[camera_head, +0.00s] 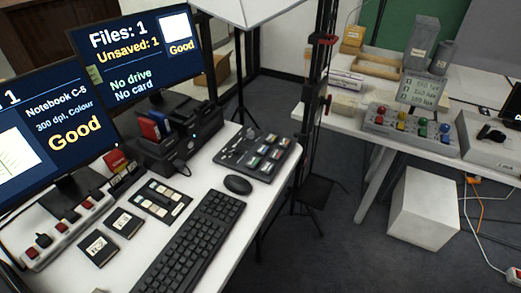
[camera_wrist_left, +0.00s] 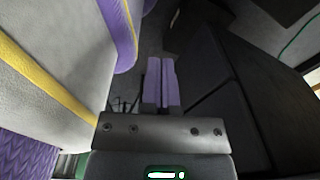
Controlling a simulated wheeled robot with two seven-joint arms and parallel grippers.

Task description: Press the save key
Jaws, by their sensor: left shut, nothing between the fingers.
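A small dark key panel (camera_head: 162,201) with pale keys lies on the white desk, left of the keyboard (camera_head: 190,245). Its labels are too small to read, so I cannot tell which key is the save key. The right monitor (camera_head: 137,50) reads "Files: 1", "Unsaved: 1", "No drive", "No card" and "Good". The left monitor (camera_head: 52,128) reads "Notebook C-5", "300 dpi, Colour" and "Good". My left gripper (camera_wrist_left: 161,84) shows only in the left wrist view, its purple fingers shut and empty, away from the desk keys. My right gripper is in neither view.
A mouse (camera_head: 237,185) and a dark tray of small coloured items (camera_head: 259,154) lie right of the panel. Two dark square pieces (camera_head: 97,247) and a power strip (camera_head: 70,228) lie left. A black dock (camera_head: 180,138) stands behind. A second table (camera_head: 345,124) stands across the floor.

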